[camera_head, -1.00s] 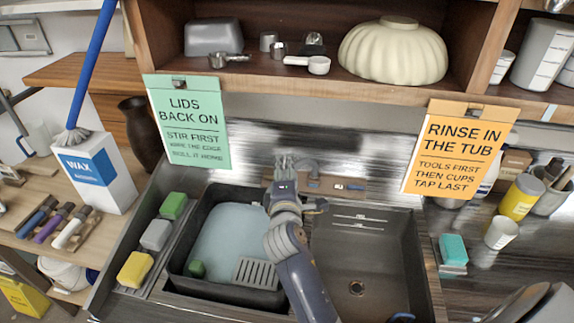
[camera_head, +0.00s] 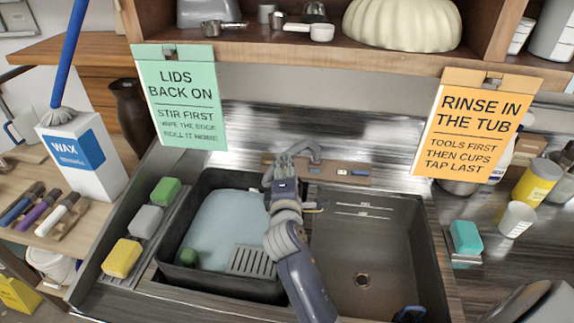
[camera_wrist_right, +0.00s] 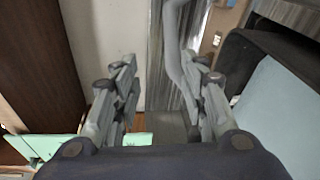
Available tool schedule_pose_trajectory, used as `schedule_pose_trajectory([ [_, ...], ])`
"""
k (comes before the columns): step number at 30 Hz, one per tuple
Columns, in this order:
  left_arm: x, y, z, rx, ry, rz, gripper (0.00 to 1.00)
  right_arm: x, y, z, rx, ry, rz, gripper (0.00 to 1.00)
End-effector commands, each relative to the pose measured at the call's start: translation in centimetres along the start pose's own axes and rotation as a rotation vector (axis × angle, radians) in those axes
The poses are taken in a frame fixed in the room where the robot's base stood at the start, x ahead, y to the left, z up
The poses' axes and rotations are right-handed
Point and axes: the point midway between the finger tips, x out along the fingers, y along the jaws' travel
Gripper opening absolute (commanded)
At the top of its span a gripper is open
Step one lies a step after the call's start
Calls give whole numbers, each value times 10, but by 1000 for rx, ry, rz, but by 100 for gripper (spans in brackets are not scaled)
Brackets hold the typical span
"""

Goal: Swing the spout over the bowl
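The grey curved spout (camera_head: 308,149) stands at the back of the sink, near the divide between the two bowls. It also shows in the right wrist view (camera_wrist_right: 176,48), running down between my finger pads, closer to the right-hand one. My right gripper (camera_head: 284,164) is at the spout, with its fingers (camera_wrist_right: 160,98) apart; I cannot tell whether either touches it. The right sink bowl (camera_head: 362,245) is empty, with a drain. The left bowl holds a dark tub (camera_head: 180,238) of pale blue water.
Sponges (camera_head: 122,257) line the left rim. A green sign (camera_head: 183,98) and an orange sign (camera_head: 468,125) hang from the shelf (camera_head: 300,48) above. A brown strip (camera_head: 345,172) lies behind the bowls. A teal sponge (camera_head: 466,237) sits right of the sink.

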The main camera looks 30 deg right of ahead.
Motion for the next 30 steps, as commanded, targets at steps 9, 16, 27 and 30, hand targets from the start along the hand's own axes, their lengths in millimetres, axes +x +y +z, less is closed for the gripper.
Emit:
schedule_pose_trajectory([
  [9, 24, 4, -4, -1, 9, 4, 40, 7, -22, -3, 0, 0, 2, 40],
  [16, 35, 5, -3, -2, 10, 5, 40, 38, -22, -3, -1, -1, 3, 40],
  [27, 62, 5, -1, -1, 9, 5, 40, 97, -23, -3, 0, 0, 2, 40],
  [30, 65, 5, 0, -1, 9, 5, 40, 105, -22, -3, -1, 1, 1, 40],
])
